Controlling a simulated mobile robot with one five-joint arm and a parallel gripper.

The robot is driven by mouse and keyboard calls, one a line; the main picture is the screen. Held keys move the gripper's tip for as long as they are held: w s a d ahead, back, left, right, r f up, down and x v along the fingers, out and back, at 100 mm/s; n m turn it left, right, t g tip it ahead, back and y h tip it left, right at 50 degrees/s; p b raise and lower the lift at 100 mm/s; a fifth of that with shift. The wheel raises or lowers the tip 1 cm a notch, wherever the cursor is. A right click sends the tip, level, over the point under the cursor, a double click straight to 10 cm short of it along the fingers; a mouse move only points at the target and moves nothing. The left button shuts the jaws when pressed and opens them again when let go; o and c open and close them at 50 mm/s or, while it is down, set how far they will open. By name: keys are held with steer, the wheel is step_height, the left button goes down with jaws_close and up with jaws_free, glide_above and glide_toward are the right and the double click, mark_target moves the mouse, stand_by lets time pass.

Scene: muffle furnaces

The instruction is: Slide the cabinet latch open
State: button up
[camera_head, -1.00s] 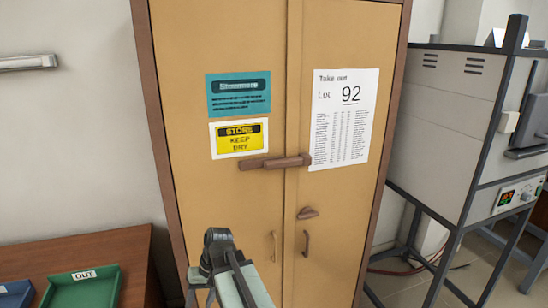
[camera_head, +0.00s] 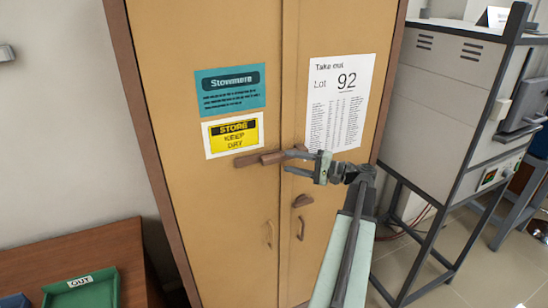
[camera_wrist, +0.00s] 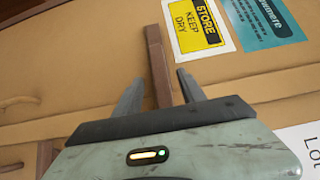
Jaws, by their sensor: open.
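The cabinet (camera_head: 210,35) is tan with a brown frame and two closed doors. Its latch (camera_head: 252,159), a brown bar, lies across the seam between the doors, below the yellow label. My gripper (camera_head: 287,161) is at the latch's right-hand part, reaching in from the right and hiding that end. In the wrist view, the latch (camera_wrist: 154,42) runs between the two open fingers of my gripper (camera_wrist: 159,76), with a finger on either side. I cannot tell whether either finger touches it. The near end of the latch is hidden behind the gripper body.
A brown knob (camera_head: 303,201) and two handles, left (camera_head: 268,234) and right (camera_head: 300,228), sit lower on the doors. A grey furnace on a dark stand (camera_head: 440,110) is at the right. A desk with a green tray (camera_head: 88,291) is at the lower left.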

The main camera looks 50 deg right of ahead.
mark_target(280, 160)
steer(key=x, duration=0.6)
steer(key=shift+w+a, duration=0.15)
steer(key=shift+w, duration=0.2)
jaws_close()
steer(key=shift+f, duration=0.1)
stand_by(0.9)
